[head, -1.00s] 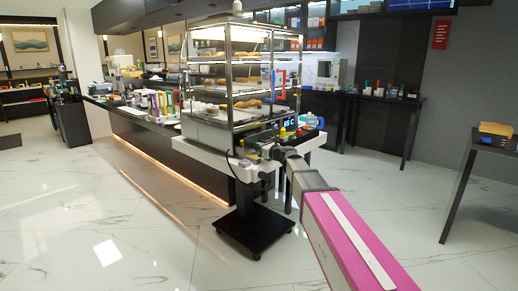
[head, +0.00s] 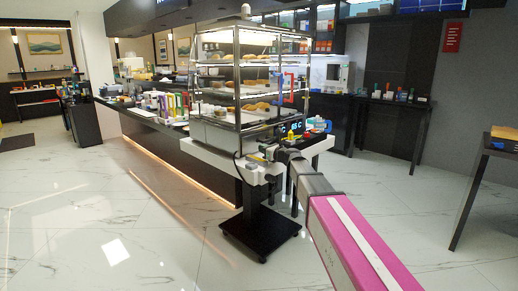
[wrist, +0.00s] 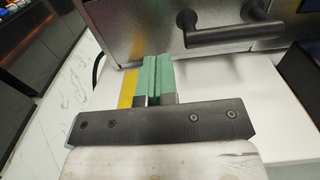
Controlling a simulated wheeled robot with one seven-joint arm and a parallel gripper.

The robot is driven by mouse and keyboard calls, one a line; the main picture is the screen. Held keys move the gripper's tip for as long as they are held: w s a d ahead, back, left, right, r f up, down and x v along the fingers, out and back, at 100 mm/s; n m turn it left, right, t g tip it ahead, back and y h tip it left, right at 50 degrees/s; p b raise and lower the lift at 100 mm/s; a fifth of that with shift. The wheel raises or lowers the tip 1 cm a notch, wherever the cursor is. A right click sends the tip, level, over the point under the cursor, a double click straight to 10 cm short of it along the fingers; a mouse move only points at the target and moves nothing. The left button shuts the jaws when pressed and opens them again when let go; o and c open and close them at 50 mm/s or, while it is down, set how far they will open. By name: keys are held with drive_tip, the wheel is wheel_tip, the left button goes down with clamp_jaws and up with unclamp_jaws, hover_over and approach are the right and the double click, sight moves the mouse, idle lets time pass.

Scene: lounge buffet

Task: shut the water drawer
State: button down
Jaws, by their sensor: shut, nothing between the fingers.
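A metal front panel (wrist: 140,22) with a dark bar handle (wrist: 230,32) fills the top of the wrist view; it appears to be the water drawer's front. How far it stands out cannot be told. In the head view, the glass display case (head: 212,136) holding the drawer stands on a white-topped stand. My gripper (wrist: 153,78) is shut and empty, its green fingertips pressed together. They point at the panel, below and left of the handle, close to it; contact is unclear. In the head view, my arm reaches the case's front right corner, and the fingertips are hard to make out.
The white stand top (wrist: 215,85) lies under my gripper, with a yellow strip (wrist: 128,88) beside the fingers. A long counter (head: 160,145) runs behind the case on the left. A dark table (head: 500,147) stands at right. The marble floor in front is clear.

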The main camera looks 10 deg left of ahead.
drive_tip(key=v, duration=0.9)
drive_tip(key=shift+s+d, duration=0.2)
